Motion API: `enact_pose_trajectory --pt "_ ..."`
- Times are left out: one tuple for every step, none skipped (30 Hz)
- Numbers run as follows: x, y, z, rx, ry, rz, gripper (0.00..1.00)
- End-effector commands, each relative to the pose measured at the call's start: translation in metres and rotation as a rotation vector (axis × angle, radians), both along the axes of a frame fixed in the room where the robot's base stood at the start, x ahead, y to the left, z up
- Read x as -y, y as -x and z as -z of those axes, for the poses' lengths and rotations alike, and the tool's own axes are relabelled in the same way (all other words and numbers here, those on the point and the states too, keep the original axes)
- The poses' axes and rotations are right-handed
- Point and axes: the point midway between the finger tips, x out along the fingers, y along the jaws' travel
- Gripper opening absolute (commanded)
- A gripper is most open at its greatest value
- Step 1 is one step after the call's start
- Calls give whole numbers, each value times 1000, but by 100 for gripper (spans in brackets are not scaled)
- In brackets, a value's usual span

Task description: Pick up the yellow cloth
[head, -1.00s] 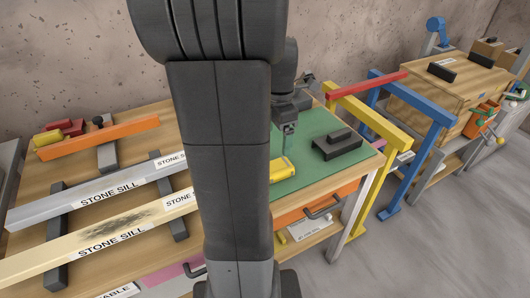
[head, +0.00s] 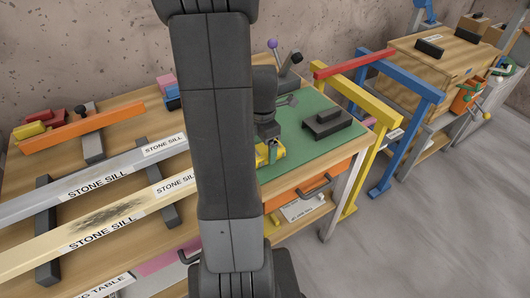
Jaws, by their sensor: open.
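The yellow cloth (head: 263,159) lies on the green mat (head: 308,152) at the right part of the workbench, and looks like a small folded block. My arm hides its left part. My gripper (head: 272,152) points down right at the cloth, its fingers at or just over it. The jaws are open. Whether the fingers touch the cloth or stand on both sides of it is too small to tell.
A dark stepped block (head: 327,123) sits on the mat to the right of the cloth. Stone sills (head: 110,175) lie on dark supports at left. A purple-knobbed lever (head: 272,45) stands behind. A yellow frame (head: 365,105) rises beyond the bench's right end.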

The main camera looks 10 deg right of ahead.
Motion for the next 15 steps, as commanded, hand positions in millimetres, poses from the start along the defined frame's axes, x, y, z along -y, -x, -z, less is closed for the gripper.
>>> enact_pose_trajectory --pt "0 0 8 -2 0 0 85" --pt "0 0 11 -3 0 0 85" --pt "0 0 15 -1 -1 0 85" --pt "0 0 17 0 0 0 85" --pt "0 0 18 0 0 0 85" --pt "0 0 19 1 0 0 85" --pt "0 0 19 1 0 1 85" --pt "1 0 19 1 1 1 85" --pt "1 0 19 1 1 1 85" --pt "1 0 19 1 1 1 85" --pt "1 0 19 1 1 1 85" --pt "1 0 19 1 1 1 85" --pt "0 0 19 1 1 1 81" --pt "1 0 19 1 1 1 75" --pt "1 0 19 1 1 1 67"
